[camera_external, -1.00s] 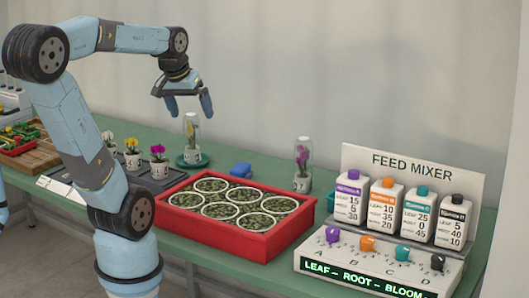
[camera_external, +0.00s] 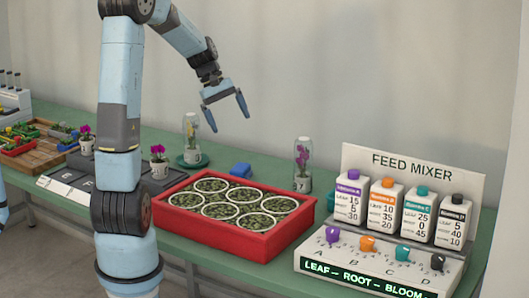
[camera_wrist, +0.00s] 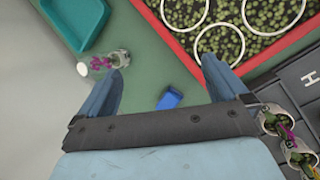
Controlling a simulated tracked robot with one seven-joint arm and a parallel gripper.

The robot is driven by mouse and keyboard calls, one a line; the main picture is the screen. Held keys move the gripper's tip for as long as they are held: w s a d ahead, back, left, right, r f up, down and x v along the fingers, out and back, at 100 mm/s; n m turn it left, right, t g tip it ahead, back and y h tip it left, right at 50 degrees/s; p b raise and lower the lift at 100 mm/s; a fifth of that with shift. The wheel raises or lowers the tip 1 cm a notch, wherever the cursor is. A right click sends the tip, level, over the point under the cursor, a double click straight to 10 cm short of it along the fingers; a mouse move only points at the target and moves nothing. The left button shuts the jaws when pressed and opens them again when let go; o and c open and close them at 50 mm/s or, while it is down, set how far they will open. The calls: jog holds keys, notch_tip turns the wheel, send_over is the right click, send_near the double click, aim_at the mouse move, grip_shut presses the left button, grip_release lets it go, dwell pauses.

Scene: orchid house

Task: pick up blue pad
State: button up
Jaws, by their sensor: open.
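The blue pad (camera_external: 240,170) is a small blue block lying on the green bench, just behind the red tray. My gripper (camera_external: 227,112) is open and empty, hanging high above the bench over the area of the pad and tray. It also shows in the wrist view (camera_wrist: 158,72) with its two blue fingers spread apart.
A red tray (camera_external: 227,244) with several round pots stands in front of the pad. Glass-covered orchids stand left (camera_external: 192,135) and right (camera_external: 302,165) of it. The feed mixer (camera_external: 411,166) with bottles is at the right. Potted flowers (camera_external: 159,162) stand at the left.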

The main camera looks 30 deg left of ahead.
jog(key=w+a+f+n+h, duration=0.4)
jog(key=w+a+f+n, duration=0.15)
jog(key=w+f, duration=0.35)
jog(key=n+t+h, duration=0.3)
jog(key=n+h, duration=0.1)
jog(key=n, duration=0.1)
send_near(233, 167)
jog(key=shift+m, duration=0.25)
jog(key=shift+w+d+r, duration=0.1)
jog(key=shift+w+d, duration=0.3)
jog(key=shift+d, duration=0.35)
jog(key=shift+w+d+f, duration=0.1)
jog(key=shift+w+d, duration=0.3)
jog(key=shift+d, duration=0.3)
jog(key=shift+w+d+r, duration=0.1)
jog(key=shift+w+d, duration=0.3)
jog(key=shift+d, duration=0.35)
notch_tip(233, 167, down, 2)
jog(key=shift+f, duration=0.1)
jog(key=shift+w+d+f, duration=0.2)
jog(key=shift+d+f, duration=0.5)
jog(key=shift+d, duration=0.2)
jog(key=shift+w+d+f, duration=0.1)
jog(key=shift+d+f, duration=0.1)
jog(key=shift+d, duration=0.25)
jog(key=c, duration=0.8)
